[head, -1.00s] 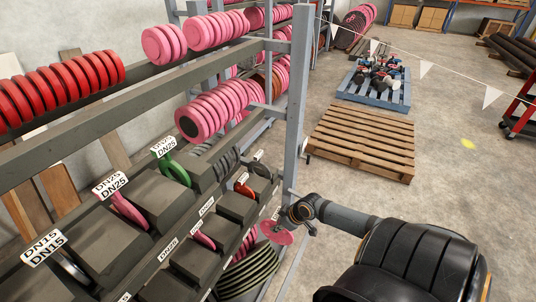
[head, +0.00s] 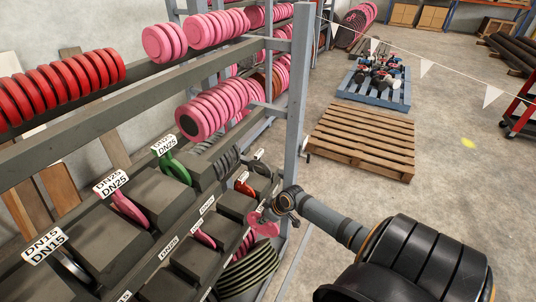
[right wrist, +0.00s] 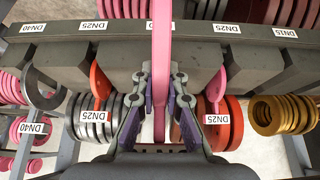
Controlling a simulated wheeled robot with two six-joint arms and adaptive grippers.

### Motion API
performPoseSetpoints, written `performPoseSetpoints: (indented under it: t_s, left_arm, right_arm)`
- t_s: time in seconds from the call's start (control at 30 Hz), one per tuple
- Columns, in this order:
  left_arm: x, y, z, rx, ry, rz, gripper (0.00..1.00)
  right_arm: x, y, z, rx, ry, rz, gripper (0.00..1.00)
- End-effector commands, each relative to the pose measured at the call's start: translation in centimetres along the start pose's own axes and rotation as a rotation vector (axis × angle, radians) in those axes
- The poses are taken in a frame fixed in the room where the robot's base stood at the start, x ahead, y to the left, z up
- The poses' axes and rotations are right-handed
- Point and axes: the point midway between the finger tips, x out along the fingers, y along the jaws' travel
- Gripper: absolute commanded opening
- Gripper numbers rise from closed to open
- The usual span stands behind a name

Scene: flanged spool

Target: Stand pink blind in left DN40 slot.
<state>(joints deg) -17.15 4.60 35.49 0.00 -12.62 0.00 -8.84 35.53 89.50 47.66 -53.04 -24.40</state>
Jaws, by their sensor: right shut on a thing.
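My right gripper (head: 276,212) is shut on the pink blind (head: 263,223), a flat round disc, at the rack's right end. In the right wrist view the blind (right wrist: 161,50) shows edge-on as an upright strip between the fingers (right wrist: 160,88). Its top runs out of the picture and crosses the dark shelf edge. A DN40 label (right wrist: 33,27) is on that edge at the far left. Another label right of the blind (right wrist: 226,28) seems to read DN40. I cannot tell which slot is the left DN40 one. My left gripper is not in view.
The slotted rack (head: 105,237) holds tagged pink and green discs. In the right wrist view, orange pieces (right wrist: 101,85) and grey rings (right wrist: 93,117) sit close beside the fingers. A grey post (head: 297,90) stands beside my right arm. A wooden pallet (head: 362,140) lies on open floor.

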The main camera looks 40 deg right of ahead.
Motion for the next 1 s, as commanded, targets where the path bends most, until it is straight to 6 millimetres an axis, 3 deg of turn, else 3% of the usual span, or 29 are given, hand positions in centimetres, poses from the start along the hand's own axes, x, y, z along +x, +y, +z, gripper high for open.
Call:
performPoseSetpoints:
  t_s: [0.3, 1.0]
  left_arm:
    - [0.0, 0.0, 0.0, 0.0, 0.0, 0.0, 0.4]
    - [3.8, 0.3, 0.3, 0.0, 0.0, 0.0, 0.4]
  right_arm:
    - [1.1, 0.0, -2.6, -0.002, 0.009, 0.001, 0.0]
    - [3.9, 0.1, -7.0, -0.003, 0.01, 0.002, 0.0]
